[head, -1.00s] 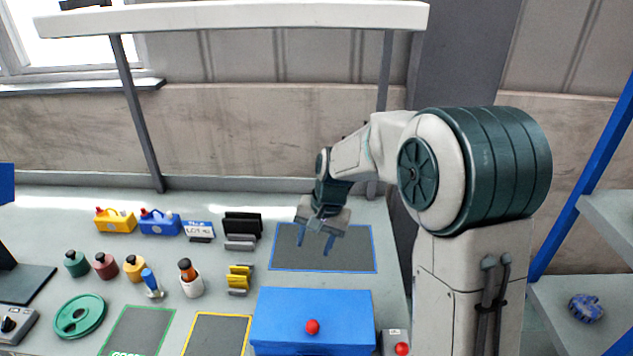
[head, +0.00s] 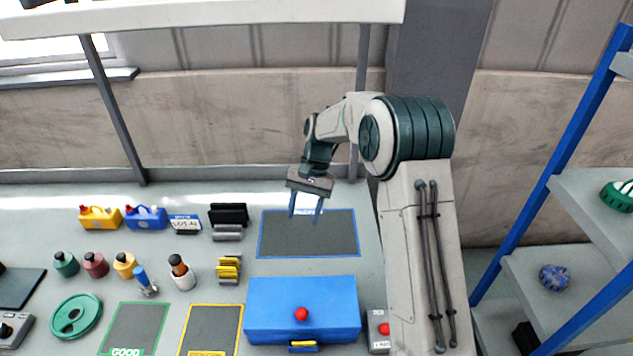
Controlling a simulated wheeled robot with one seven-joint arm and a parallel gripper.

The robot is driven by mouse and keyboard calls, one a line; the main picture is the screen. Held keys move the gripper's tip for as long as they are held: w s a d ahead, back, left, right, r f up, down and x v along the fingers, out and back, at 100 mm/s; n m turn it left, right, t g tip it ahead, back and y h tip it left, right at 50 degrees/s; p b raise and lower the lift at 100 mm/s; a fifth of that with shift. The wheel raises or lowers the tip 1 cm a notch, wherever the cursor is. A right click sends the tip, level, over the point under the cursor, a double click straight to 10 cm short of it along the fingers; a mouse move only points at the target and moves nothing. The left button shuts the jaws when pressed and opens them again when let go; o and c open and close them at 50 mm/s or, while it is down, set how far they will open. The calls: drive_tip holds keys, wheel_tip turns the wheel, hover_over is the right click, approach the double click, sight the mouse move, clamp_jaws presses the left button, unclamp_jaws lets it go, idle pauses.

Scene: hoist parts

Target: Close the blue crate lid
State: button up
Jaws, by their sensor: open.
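The blue crate (head: 275,293) stands at the front of the bench, right of centre. Its blue top looks flat and shut, with a red knob (head: 301,314) near the front edge and a yellow-and-blue latch (head: 303,346) on the front face. My gripper (head: 306,213) is open and empty. It points down over the blue-bordered dark mat behind the crate, apart from the crate. The crate's inside is hidden.
The blue-bordered mat (head: 307,240) is bare. A small box with a red button (head: 379,330) stands right of the crate. Bottles, canisters and a green handwheel (head: 76,316) occupy the left. A blue-framed shelf (head: 585,245) stands at the right.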

drive_tip(key=v, duration=0.7)
drive_tip(key=shift+b, duration=0.45)
drive_tip(key=s+d+r+n+t+h, duration=0.1)
drive_tip(key=s+d+r+t, duration=0.1)
drive_tip(key=s+d+r, duration=0.4)
drive_tip(key=s+d+r+n+t+h, duration=0.1)
drive_tip(key=s+r+t, duration=0.15)
drive_tip(key=s, duration=0.55)
drive_tip(key=s+d+f+t, duration=0.1)
drive_tip(key=s+d, duration=0.2)
drive_tip(key=s, duration=0.4)
drive_tip(key=s+d+f+n+t, duration=0.1)
drive_tip(key=s+d+t, duration=0.1)
drive_tip(key=s, duration=0.6)
drive_tip(key=shift+s+d+h, duration=0.25)
drive_tip(key=shift+d+h, duration=0.1)
drive_tip(key=shift+h, duration=0.05)
